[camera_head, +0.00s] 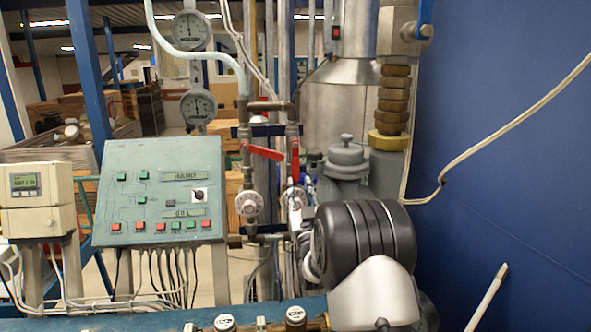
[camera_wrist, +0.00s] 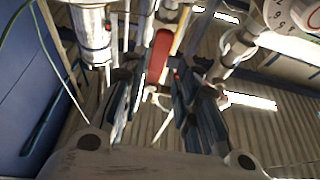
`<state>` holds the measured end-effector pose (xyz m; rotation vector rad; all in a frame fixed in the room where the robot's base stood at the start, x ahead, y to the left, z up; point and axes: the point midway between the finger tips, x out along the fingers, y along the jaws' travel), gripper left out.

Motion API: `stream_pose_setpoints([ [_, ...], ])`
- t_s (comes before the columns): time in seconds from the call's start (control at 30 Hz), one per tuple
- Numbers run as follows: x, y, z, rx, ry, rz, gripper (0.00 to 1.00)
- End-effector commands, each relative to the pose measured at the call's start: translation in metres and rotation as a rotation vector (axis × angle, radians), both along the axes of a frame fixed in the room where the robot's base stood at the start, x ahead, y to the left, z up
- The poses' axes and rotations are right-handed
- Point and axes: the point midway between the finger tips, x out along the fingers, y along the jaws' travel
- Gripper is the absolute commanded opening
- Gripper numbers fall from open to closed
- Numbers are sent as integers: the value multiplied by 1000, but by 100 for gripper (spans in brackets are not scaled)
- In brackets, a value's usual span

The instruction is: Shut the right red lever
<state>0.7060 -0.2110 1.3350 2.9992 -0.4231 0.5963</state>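Two red levers sit on the pipework in the head view. The left red lever (camera_head: 265,152) lies nearly level, tilted slightly down to the right. The right red lever (camera_head: 295,160) hangs upright along its pipe. My gripper (camera_wrist: 157,95) has its two dark fingers spread apart in the wrist view, with nothing held between them. A red lever (camera_wrist: 160,52) shows beyond the fingertips, roughly in line with the gap; contact cannot be made out. In the head view my dark wrist and pale arm link stand below and right of the levers, and mostly hide the gripper.
A green control panel (camera_head: 160,190) and a meter box (camera_head: 37,198) stand at left. Two gauges (camera_head: 198,106) hang above. A metal vessel (camera_head: 345,160) and blue wall (camera_head: 490,130) lie right.

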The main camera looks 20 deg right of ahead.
Motion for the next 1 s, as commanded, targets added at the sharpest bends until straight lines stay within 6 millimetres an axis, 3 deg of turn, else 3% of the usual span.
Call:
stream_pose_setpoints([
  [0.2,41,-11,18,-1,-2,0,29],
  [0.4,65,-18,28,0,-2,0,29],
  [0.87,76,-22,33,0,1,0,29],
  [1.0,76,-22,33,0,0,0,21],
])
